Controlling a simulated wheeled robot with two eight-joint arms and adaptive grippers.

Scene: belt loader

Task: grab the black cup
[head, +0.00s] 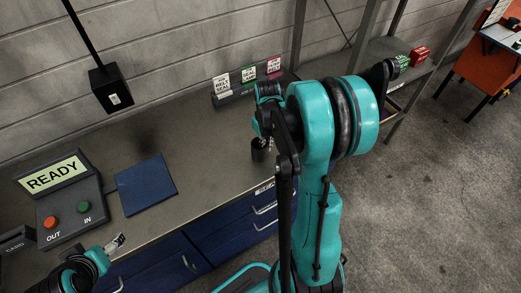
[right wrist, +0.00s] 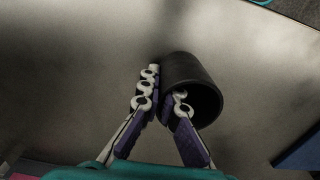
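The black cup (head: 258,152) is on the grey bench top near its front edge, partly hidden by my right arm in the head view. In the right wrist view the cup (right wrist: 190,70) shows its dark mouth toward the lower right. My right gripper (right wrist: 165,88) has one finger along the cup's left outside and the other at its mouth, apparently inside, with the wall pinched between them. The right fingertips are largely hidden in the head view. My left gripper (head: 115,243) is at the lower left, away from the cup; its finger state is unclear.
A control box (head: 68,200) with a READY screen and OUT and IN buttons stands at the left. A blue mat (head: 146,185) lies beside it. A rack of labelled cards (head: 248,88) stands at the back. Blue drawers (head: 240,225) are below the bench.

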